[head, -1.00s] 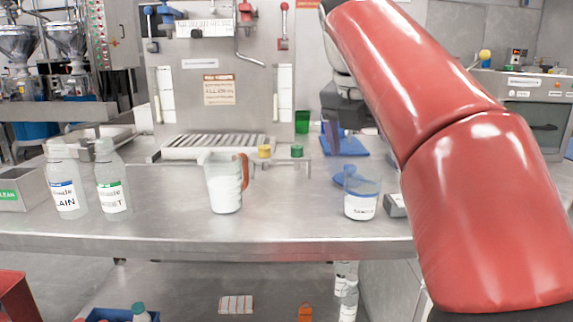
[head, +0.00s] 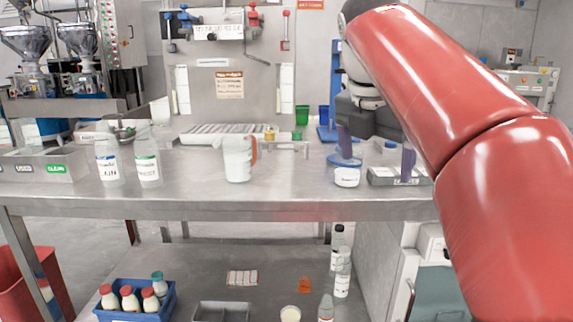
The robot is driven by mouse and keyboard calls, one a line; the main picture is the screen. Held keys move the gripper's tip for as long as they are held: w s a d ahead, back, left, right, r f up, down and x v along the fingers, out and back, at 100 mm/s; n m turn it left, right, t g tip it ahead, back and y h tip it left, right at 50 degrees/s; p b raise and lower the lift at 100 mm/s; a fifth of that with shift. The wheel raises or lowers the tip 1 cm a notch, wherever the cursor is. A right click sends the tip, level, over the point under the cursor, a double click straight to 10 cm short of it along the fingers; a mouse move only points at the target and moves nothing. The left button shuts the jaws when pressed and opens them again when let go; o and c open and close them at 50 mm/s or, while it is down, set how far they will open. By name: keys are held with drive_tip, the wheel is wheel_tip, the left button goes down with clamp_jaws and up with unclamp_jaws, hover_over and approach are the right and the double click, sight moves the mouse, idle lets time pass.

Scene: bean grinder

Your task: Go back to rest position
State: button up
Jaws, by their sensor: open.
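My gripper (head: 376,160) shows in the head view at the right, at the end of my red arm. It points down over the steel table (head: 280,206), and its two fingers are apart with nothing seen between them. The left finger is just above a small white labelled container (head: 347,177) with a blue ring-like part (head: 344,161). The right finger is over a shallow grey tray (head: 385,178). I cannot tell whether either finger touches these. A white jug with an orange-brown handle (head: 238,160) stands to the left, apart from my gripper.
Two labelled bottles (head: 108,165) and (head: 147,163) stand at the left beside a grey bin marked USED and CLEAN (head: 45,165). Below, the shelf holds a blue crate of bottles (head: 138,314). The table front between jug and container is clear.

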drive_tip(key=s+f+m, duration=0.6)
drive_tip(key=f+m, duration=0.3)
drive_tip(key=s+f+m+t+y, duration=0.1)
drive_tip(key=s+f+m, duration=0.5)
drive_tip(key=f+m, duration=0.2)
drive_tip(key=s+d+f+m+t+y, duration=0.1)
drive_tip(key=s+f+m, duration=0.5)
drive_tip(key=f+m, duration=0.3)
drive_tip(key=shift+f+m, duration=0.3)
drive_tip(key=shift+f, duration=0.5)
